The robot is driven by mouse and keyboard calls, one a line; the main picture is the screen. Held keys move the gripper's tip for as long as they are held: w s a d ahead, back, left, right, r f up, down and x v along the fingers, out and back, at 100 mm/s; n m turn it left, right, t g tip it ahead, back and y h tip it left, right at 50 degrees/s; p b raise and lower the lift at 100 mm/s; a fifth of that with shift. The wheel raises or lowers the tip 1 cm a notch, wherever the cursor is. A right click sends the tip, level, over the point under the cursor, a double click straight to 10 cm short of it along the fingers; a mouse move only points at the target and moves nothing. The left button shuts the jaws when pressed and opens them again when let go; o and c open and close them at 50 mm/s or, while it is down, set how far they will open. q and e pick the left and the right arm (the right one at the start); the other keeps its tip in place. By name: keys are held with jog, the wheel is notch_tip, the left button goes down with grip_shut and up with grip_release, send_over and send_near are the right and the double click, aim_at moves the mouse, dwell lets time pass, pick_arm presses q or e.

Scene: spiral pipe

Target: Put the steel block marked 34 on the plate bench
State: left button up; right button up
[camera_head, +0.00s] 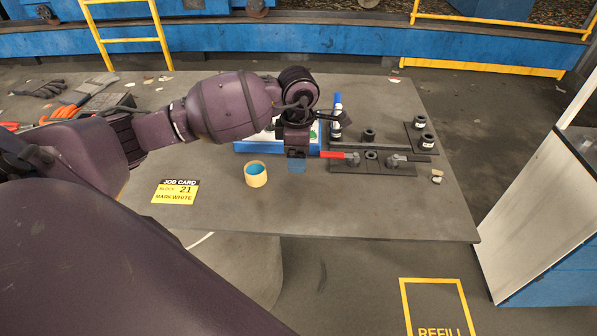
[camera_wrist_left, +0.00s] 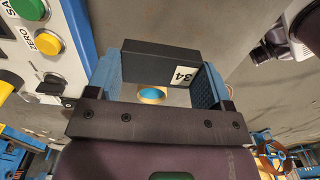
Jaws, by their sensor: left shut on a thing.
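The steel block marked 34 (camera_wrist_left: 158,58) is a dark grey block with a white label reading 34, seen in the left wrist view. My left gripper (camera_head: 297,165) is shut on it, with a blue finger pad on each side in the left wrist view (camera_wrist_left: 163,78). In the head view the gripper points down over the grey bench top (camera_head: 350,212), behind and right of the tape roll. The block is hidden there behind the gripper. I cannot tell the block's height above the bench. My right gripper is not in view.
A yellow tape roll (camera_head: 255,174) and a job card (camera_head: 175,191) lie nearby. A red-handled clamp (camera_head: 335,155) and black fixtures with posts (camera_head: 368,136) stand right of the gripper. A blue-sided box (camera_head: 250,147) stands behind. The front right bench area is clear.

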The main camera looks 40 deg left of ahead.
aim_at(298, 181)
pick_arm(q)
notch_tip(298, 181, down, 3)
jog(key=shift+w+r, duration=0.1)
jog(key=shift+r, duration=0.1)
jog(key=shift+f, duration=0.55)
notch_tip(298, 181, down, 2)
jog(key=shift+f, duration=0.55)
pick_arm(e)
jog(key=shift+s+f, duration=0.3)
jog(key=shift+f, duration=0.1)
pick_arm(q)
jog(key=shift+f, duration=0.1)
